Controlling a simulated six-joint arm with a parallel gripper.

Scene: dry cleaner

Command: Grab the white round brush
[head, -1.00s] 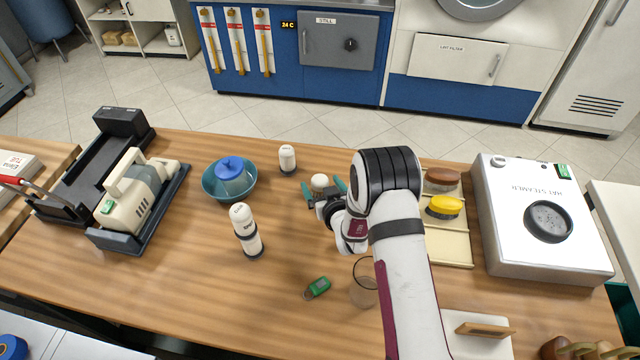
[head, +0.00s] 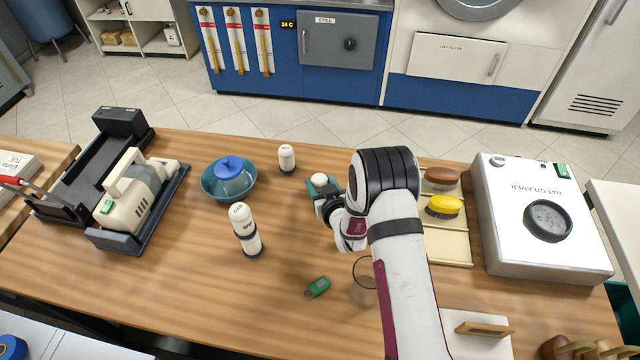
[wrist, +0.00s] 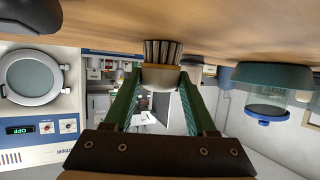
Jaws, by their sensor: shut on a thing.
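The white round brush (head: 319,180) stands on the wooden table, right of a small white bottle, and its white top shows in the head view. In the wrist view the brush (wrist: 161,75) has a cream body and dark bristles that point toward the table surface. My gripper (head: 322,189) is shut on the brush, with a green finger on each side of its body. In the wrist view both fingers of my gripper (wrist: 160,88) touch the body. Whether the bristles still rest on the table is hard to tell.
A teal bowl (head: 209,192) with a blue-lidded jar stands left. A white bottle (head: 287,159) and a taller bottle (head: 245,230) are nearby. A tray (head: 448,248) holds brown and yellow brushes (head: 444,207) at right, beside the hat steamer (head: 535,250). A green tag (head: 318,286) lies in front.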

